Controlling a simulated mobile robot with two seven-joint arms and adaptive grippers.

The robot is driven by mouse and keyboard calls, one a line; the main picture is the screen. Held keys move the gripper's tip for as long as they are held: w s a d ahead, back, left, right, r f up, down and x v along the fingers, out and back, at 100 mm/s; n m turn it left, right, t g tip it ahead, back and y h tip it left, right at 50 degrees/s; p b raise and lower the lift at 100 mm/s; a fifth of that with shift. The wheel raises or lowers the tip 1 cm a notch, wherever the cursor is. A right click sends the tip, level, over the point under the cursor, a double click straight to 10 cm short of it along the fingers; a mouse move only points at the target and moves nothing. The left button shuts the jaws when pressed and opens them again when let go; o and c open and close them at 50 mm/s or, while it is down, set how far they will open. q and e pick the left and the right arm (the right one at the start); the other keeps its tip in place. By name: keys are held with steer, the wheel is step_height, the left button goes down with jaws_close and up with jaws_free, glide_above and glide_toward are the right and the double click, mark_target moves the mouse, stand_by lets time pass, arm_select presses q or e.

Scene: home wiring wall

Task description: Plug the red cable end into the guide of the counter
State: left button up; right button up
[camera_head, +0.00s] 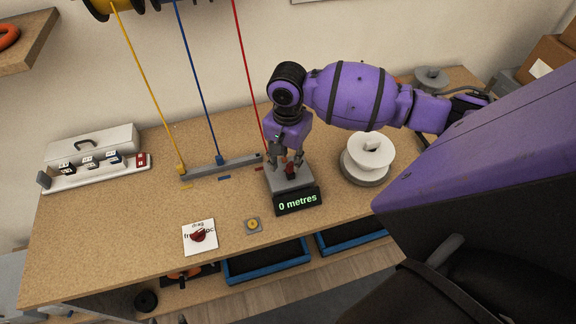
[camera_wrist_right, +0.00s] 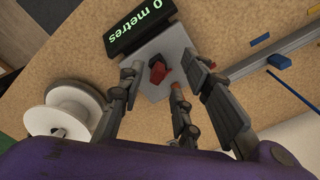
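The grey counter (camera_head: 277,183) stands on the bench, its display reading "0 metres"; it also shows in the wrist view (camera_wrist_right: 176,50). A red block (camera_wrist_right: 158,72) sits on its top and also shows in the head view (camera_head: 290,169). The red cable (camera_head: 246,65) hangs from above down to the right end of the grey rail, by my right gripper. I cannot tell exactly where its end is. My right gripper (camera_head: 287,160) is above the counter, its fingers (camera_wrist_right: 170,82) spread around the red block. A small red spot shows at one fingertip. My left gripper is out of view.
The grey rail (camera_head: 203,171) holds the yellow cable end (camera_head: 181,168) and blue cable end (camera_head: 221,160). A white spool (camera_head: 368,155) stands right of the counter. A drag dial (camera_head: 198,236) and yellow button (camera_head: 253,225) lie in front. The bench's left front is clear.

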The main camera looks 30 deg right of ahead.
step_height(320, 180, up, 8)
stand_by(0.4)
steer(key=o, duration=1.4)
steer(key=shift+f, duration=0.1)
steer(key=shift+r, duration=4.55)
